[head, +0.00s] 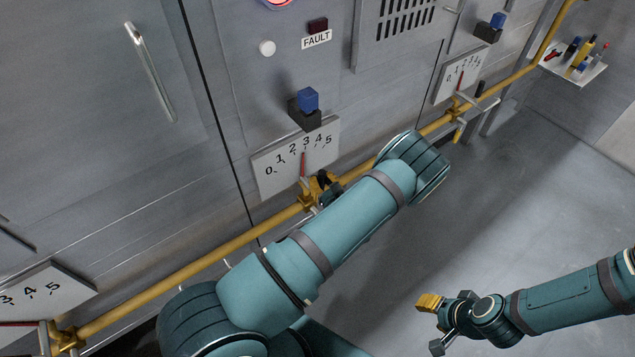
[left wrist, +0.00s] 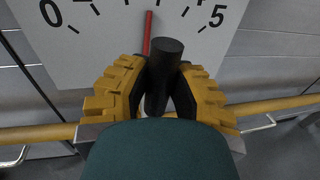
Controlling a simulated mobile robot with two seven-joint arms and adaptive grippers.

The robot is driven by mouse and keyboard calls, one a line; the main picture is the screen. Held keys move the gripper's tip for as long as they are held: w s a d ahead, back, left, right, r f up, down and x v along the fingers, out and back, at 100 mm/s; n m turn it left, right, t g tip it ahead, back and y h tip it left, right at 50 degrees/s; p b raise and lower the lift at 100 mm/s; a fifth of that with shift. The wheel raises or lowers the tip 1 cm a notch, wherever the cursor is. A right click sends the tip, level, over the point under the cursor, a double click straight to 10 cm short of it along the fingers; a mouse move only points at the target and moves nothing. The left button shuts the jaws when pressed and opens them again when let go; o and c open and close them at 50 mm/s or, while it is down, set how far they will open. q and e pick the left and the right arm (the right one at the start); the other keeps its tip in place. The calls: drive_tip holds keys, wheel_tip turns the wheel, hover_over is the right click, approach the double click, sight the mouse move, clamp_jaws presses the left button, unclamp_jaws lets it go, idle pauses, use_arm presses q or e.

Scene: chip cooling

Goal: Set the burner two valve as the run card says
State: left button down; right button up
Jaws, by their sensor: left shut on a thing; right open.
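The middle dial plate (head: 262,183) has a 0 to 5 scale. Its red pointer (head: 303,163) points up the scale, at about 3 or just below it. The left wrist view shows the pointer (left wrist: 148,33) upright beside the dark valve handle (left wrist: 166,60). My left gripper (head: 322,190) is shut on this handle, with a yellow ribbed finger on each side of it in the left wrist view (left wrist: 160,95). My left forearm hides part of the valve in the head view. My right gripper (head: 434,325) is open and empty, low at the right. I cannot make out a run card.
A yellow pipe (head: 215,248) runs along the panel. Other dial plates stand at the lower left (head: 60,288) and upper right (head: 446,92). A blue-topped knob (head: 308,98) sits above the middle dial. A white shelf (head: 585,75) holds tools. The floor at right is clear.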

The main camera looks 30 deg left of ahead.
use_arm(q)
drive_tip(key=shift+w+d+m, duration=0.15)
drive_tip(key=shift+w+m, duration=0.15)
drive_tip(key=shift+m, duration=0.1)
drive_tip(key=c, duration=0.8)
unclamp_jaws()
drive_tip(key=v, duration=1.2)
